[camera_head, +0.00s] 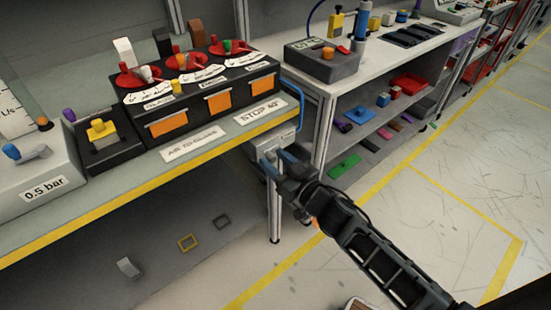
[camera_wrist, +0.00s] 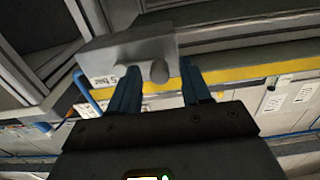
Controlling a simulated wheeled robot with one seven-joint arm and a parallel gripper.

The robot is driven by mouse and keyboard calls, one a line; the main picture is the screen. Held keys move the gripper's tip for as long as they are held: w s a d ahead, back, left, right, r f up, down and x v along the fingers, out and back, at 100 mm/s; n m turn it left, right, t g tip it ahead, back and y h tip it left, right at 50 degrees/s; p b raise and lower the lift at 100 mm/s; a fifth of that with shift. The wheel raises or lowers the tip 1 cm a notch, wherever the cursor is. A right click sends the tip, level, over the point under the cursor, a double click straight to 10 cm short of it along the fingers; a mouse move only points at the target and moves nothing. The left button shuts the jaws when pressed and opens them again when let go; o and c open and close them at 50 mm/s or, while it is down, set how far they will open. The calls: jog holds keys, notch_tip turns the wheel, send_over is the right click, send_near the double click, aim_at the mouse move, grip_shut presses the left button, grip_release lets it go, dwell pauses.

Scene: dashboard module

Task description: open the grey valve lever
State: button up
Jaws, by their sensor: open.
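A grey box (camera_head: 262,149) hangs under the front edge of the workbench, just beyond my gripper (camera_head: 278,158). In the wrist view the grey box (camera_wrist: 128,47) carries a rounded grey lever or knob (camera_wrist: 159,70) and a label ending in "5 bar". My gripper (camera_wrist: 160,80) is open, its two blue fingers on either side of the knob. I cannot tell whether either finger touches it. Part of the box front is hidden by the left finger. Which way the lever is turned is unclear.
The workbench edge (camera_head: 160,163) has a yellow strip and runs close above my gripper. A blue rail (camera_head: 300,97) bends around its corner. A black panel (camera_head: 205,100) with red knobs stands on top. A shelf unit (camera_head: 321,130) stands behind. The floor at right is clear.

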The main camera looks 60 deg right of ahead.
jog(key=shift+w, duration=0.2)
grip_shut()
dwell(0.4)
